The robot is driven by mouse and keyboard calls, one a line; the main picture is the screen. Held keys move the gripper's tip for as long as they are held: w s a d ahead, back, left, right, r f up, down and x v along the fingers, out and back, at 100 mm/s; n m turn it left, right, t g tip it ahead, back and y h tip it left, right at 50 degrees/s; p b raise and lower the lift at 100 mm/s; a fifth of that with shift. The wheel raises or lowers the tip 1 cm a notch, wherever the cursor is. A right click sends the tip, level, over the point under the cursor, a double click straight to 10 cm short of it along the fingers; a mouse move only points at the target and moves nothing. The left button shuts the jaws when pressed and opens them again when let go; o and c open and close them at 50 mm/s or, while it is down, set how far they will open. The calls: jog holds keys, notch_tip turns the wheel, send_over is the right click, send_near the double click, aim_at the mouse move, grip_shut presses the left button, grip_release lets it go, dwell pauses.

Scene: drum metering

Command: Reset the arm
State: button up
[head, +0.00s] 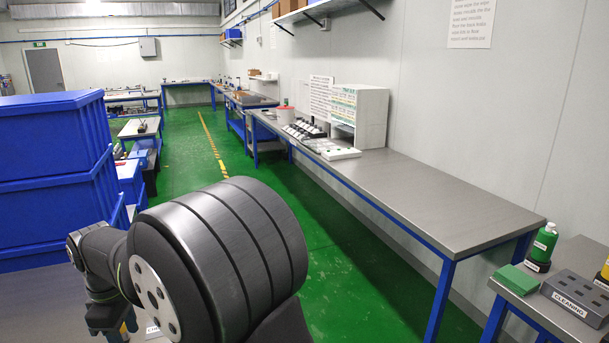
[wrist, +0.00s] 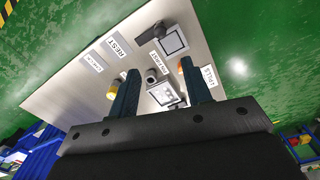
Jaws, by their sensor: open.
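My gripper (wrist: 160,67) shows in the wrist view with its two dark fingers apart and nothing visible held between them. It points down toward a grey worktop (wrist: 65,95) with labels; one reads REST (wrist: 118,46). Beyond the fingertips are a device with a square screen (wrist: 173,41) and a second boxy device (wrist: 161,96), partly hidden by the fingers. A yellow-topped item (wrist: 113,90) shows beside the left finger. My arm fills the lower left of the head view; its gripper end is mostly hidden there.
Blue crates (head: 50,180) are stacked at the left of the head view. A long grey bench (head: 430,195) runs along the right wall. A green bottle (head: 544,242) and a grey block labelled CLEANING (head: 578,296) stand at right. Green floor lies open between.

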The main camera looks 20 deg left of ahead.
notch_tip(320, 180, down, 16)
jog(key=shift+r, duration=0.25)
jog(key=shift+r+n, duration=0.15)
jog(key=shift+n, duration=1.45)
jog(key=n, duration=1.4)
